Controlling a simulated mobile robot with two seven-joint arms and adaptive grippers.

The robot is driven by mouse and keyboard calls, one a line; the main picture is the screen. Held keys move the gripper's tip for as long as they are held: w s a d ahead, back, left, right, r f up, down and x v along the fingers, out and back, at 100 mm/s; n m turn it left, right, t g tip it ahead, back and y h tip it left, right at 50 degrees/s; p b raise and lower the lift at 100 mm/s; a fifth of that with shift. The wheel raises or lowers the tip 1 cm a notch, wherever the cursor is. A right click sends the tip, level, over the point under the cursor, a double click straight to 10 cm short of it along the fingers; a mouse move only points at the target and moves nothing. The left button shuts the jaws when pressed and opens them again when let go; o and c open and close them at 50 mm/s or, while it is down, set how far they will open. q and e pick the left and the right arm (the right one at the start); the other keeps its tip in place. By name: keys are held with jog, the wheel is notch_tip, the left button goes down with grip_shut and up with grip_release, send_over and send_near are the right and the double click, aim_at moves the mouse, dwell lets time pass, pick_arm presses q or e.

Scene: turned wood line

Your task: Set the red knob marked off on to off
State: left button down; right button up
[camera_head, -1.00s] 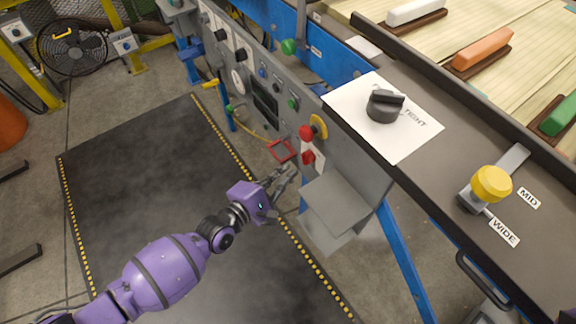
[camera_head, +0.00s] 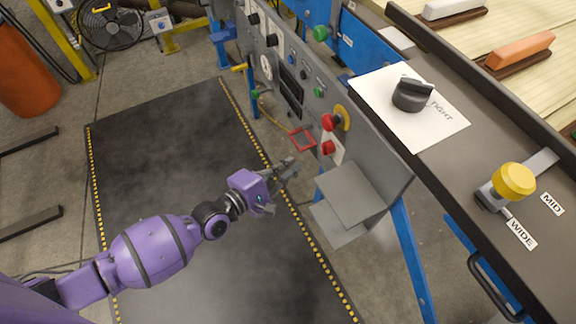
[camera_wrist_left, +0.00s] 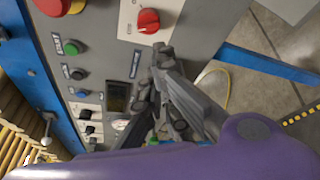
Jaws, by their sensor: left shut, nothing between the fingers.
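The red knob (camera_head: 328,147) sits on a white plate low on the grey control panel. It shows larger in the left wrist view (camera_wrist_left: 148,20), near the top. Small marks on its plate are too small to read, so I cannot tell its setting. My left gripper (camera_head: 294,166) is left of and a little below the knob in the head view, apart from it. In the left wrist view its closed fingertips (camera_wrist_left: 161,50) are just below the knob, with nothing between them. My right gripper is not in view.
A red mushroom button (camera_head: 328,121) with a yellow base is just above the knob. A red square frame (camera_head: 303,139) sticks out nearby. A grey bent shelf (camera_head: 352,194) stands right of the gripper. The dark floor mat (camera_head: 170,160) is clear.

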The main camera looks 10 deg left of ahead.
aim_at(327, 148)
pick_arm(q)
jog(key=x, duration=0.7)
jog(key=shift+w+d, duration=0.15)
jog(key=shift+w, duration=0.05)
jog(key=shift+s, duration=0.1)
jog(key=shift+s+d+f+n+g+b, duration=0.2)
jog(key=shift+s+d+n+g+b, duration=0.1)
jog(key=shift+s+d+n+b, duration=0.25)
jog(key=shift+r, duration=0.1)
jog(key=shift+s, duration=0.1)
